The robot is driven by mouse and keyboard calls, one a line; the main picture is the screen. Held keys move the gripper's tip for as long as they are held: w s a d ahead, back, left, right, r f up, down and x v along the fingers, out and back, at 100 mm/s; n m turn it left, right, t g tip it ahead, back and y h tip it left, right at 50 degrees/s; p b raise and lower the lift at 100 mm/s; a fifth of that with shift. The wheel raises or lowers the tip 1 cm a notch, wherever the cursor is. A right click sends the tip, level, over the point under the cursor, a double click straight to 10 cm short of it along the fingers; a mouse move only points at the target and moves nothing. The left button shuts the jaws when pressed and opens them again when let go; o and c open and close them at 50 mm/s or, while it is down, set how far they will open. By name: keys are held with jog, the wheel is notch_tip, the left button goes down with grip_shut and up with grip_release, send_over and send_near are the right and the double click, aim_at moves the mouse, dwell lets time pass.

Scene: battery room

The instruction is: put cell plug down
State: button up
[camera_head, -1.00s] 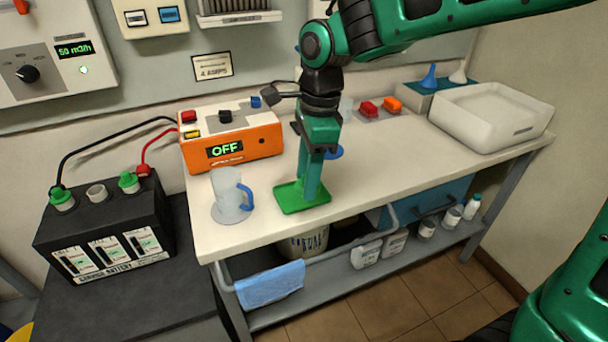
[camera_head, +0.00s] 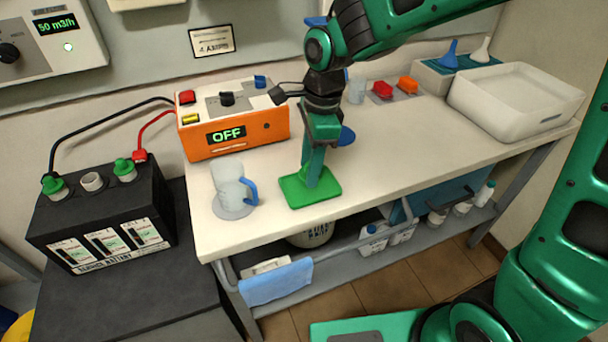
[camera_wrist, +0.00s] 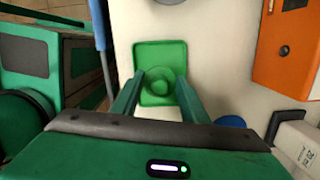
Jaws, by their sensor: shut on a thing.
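The green cell plug (camera_wrist: 160,84) is between my two fingers in the wrist view, with its round cap showing. My gripper (camera_head: 312,181) points down over the green tray (camera_head: 326,193) near the bench's front edge and is shut on the plug. The plug is at or just above the tray; I cannot tell whether it touches. The tray shows around it in the wrist view (camera_wrist: 161,50). The black battery (camera_head: 105,215) at left has green plugs on its two outer openings. Its middle opening (camera_head: 92,182) is pale and has no green plug.
A clear jug with a blue handle (camera_head: 231,192) stands left of the tray. An orange charger reading OFF (camera_head: 233,130) stands behind, with cables to the battery. A white basin (camera_head: 515,105) is at the bench's right. Bare bench top (camera_head: 410,150) lies between.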

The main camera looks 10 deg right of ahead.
jog(key=shift+d+f, duration=0.1)
jog(key=shift+f, duration=1.7)
jog(key=o, duration=0.7)
jog(key=shift+f, duration=0.1)
notch_tip(320, 180, up, 12)
jog(key=d, duration=0.1)
jog(key=shift+d, duration=0.2)
jog(key=shift+w, duration=0.1)
